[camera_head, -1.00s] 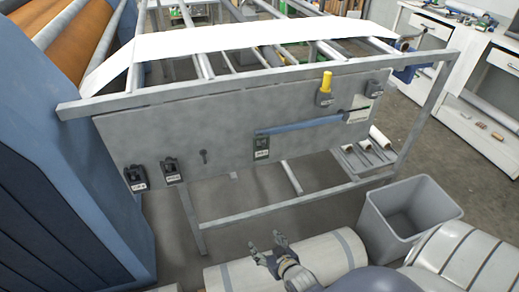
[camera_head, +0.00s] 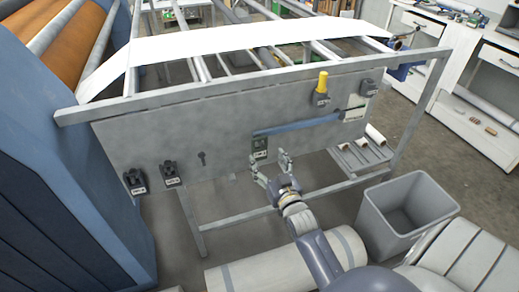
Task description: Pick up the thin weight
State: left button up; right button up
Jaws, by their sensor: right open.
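The grey panel (camera_head: 225,120) carries several small dark labelled blocks; their labels are too small to read, so I cannot tell which is the thin weight. One dark, narrow block (camera_head: 260,143) sits at the left end of a blue bar (camera_head: 297,126). Two black blocks, one at the far left (camera_head: 135,180) and one beside it (camera_head: 169,172), sit low on the panel. Another block (camera_head: 321,98) at the upper right has a yellow handle. My right gripper (camera_head: 269,160) is open and empty, just below the narrow block, apparently apart from it. My left gripper is out of view.
A grey bin (camera_head: 370,215) stands on the floor at the lower right. A large pale roll (camera_head: 245,275) lies below my right arm. A small shelf with rolls (camera_head: 360,150) is right of the panel. The blue machine (camera_head: 70,200) stands at the left.

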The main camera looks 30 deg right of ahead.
aim_at(260, 151)
jog(key=x, duration=0.3)
jog(key=p+x, duration=0.1)
jog(key=x, duration=0.1)
jog(key=shift+a+f, duration=0.3)
jog(key=shift+r, duration=0.1)
jog(key=c, duration=1.3)
